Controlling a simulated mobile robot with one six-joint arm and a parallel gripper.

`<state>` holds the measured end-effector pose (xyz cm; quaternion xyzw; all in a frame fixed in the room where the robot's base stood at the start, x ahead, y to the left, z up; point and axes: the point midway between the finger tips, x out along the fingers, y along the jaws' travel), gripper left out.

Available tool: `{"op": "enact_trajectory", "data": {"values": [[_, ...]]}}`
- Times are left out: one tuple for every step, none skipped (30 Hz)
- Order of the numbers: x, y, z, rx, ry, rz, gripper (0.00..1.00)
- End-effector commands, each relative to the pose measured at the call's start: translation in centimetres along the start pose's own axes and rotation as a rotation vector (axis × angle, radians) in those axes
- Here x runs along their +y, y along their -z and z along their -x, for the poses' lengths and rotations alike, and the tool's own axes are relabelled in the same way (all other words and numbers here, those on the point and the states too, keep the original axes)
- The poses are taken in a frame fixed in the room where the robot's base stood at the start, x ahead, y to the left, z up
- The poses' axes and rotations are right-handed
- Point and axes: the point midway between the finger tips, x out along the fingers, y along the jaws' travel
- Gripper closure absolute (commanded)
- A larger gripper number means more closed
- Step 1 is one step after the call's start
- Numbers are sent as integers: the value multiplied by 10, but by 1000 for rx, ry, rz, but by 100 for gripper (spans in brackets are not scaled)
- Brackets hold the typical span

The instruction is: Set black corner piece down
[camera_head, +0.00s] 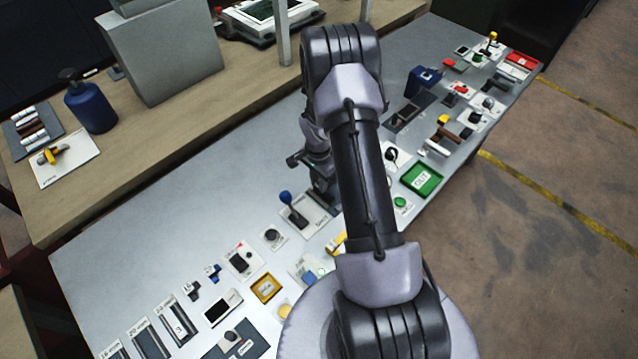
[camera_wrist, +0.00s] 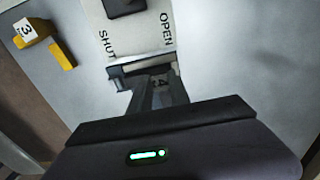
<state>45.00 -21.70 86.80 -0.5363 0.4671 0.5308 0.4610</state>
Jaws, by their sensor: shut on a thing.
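My gripper (camera_wrist: 150,78) is shut on a dark piece marked "4" (camera_wrist: 159,82), which I take to be the black corner piece. The fingers hide most of it, so its full shape does not show. The gripper is over the end of a pale plate (camera_wrist: 135,38) printed "SHUT" and "OPEN". I cannot tell whether the piece touches the plate or the table. In the head view my arm hides the held piece.
A yellow piece marked "3" (camera_wrist: 33,32) lies left of the plate in the wrist view. In the head view a blue-knobbed lever (camera_head: 290,207) stands beside my arm. Several small parts and a green tray (camera_head: 421,180) line the grey table's near edge. The table's left rear (camera_head: 160,215) is clear.

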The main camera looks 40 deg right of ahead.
Motion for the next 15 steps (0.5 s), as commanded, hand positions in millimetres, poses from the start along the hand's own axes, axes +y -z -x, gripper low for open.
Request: {"op": "enact_trajectory", "data": {"values": [[0, 0, -6, 1, 1, 0, 100], [0, 0, -6, 1, 2, 0, 100], [-1, 0, -5, 2, 2, 0, 100], [-1, 0, -5, 2, 2, 0, 100], [0, 0, -4, 2, 2, 0, 100], [0, 0, -4, 2, 2, 0, 100], [0, 0, -5, 2, 2, 0, 100], [0, 0, -6, 2, 2, 0, 100], [0, 0, -7, 2, 2, 0, 100], [0, 0, -8, 2, 2, 0, 100], [0, 0, -9, 2, 2, 0, 100], [0, 0, -8, 1, 2, 0, 71], [0, 0, -8, 1, 2, 0, 65], [0, 0, -8, 1, 2, 0, 59], [0, 0, -8, 1, 2, 0, 55]]}}
